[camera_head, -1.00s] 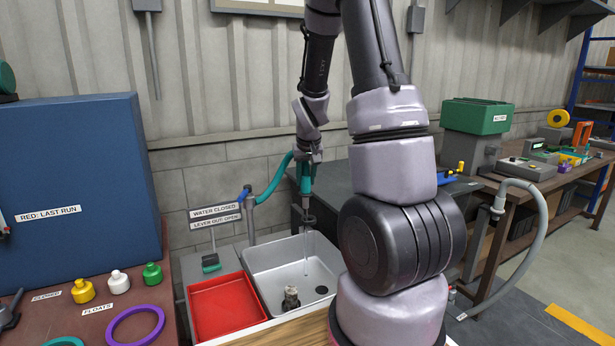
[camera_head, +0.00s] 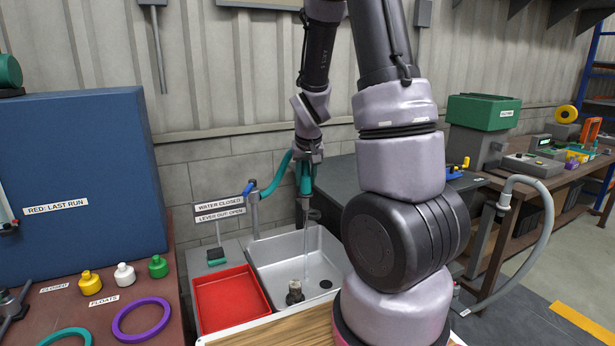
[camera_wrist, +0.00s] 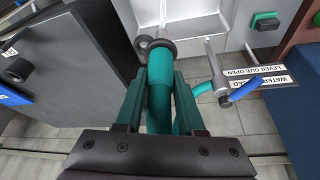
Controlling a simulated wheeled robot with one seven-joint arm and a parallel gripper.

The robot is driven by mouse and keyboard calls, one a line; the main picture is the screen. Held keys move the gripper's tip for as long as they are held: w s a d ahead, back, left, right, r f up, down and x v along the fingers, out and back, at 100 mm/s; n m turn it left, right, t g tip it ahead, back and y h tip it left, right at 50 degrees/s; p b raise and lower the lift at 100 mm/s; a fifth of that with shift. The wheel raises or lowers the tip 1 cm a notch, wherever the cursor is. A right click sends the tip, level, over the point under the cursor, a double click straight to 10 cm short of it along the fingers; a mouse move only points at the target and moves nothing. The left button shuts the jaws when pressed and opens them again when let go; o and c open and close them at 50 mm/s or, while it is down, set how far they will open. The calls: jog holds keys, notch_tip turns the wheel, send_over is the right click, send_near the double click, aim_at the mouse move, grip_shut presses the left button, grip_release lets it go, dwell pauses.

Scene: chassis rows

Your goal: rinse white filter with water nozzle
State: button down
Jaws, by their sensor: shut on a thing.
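My gripper (camera_head: 305,180) is shut on the teal water nozzle (camera_wrist: 160,112), with one finger on each side of it in the wrist view. The nozzle has a dark ring at its lower end and points down over the grey metal sink (camera_head: 262,262). A thin, pale stream of water (camera_head: 305,245) falls from it into the sink. A small filter (camera_head: 294,292) stands in the sink near the front; its sides look brownish dark with a paler patch. The stream comes down close behind and right of it; I cannot tell if it touches.
A red tray (camera_head: 228,300) sits left of the sink. A teal hose (camera_head: 277,178) runs to a post with a blue lever (camera_head: 247,190), beside a sign reading "WATER CLOSED / LEVER OUT: OPEN" (camera_head: 219,209). Yellow, white and green floats stand on the left bench. A dark cabinet is right.

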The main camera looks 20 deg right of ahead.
jog(key=shift+s+a, duration=1.3)
jog(key=shift+s, duration=0.15)
jog(key=s+a, duration=0.4)
jog(key=shift+s, duration=0.25)
jog(key=shift+a, duration=0.15)
jog(key=shift+s+a, duration=0.1)
jog(key=shift+s, duration=0.15)
dwell(0.3)
jog(key=shift+d, duration=0.5)
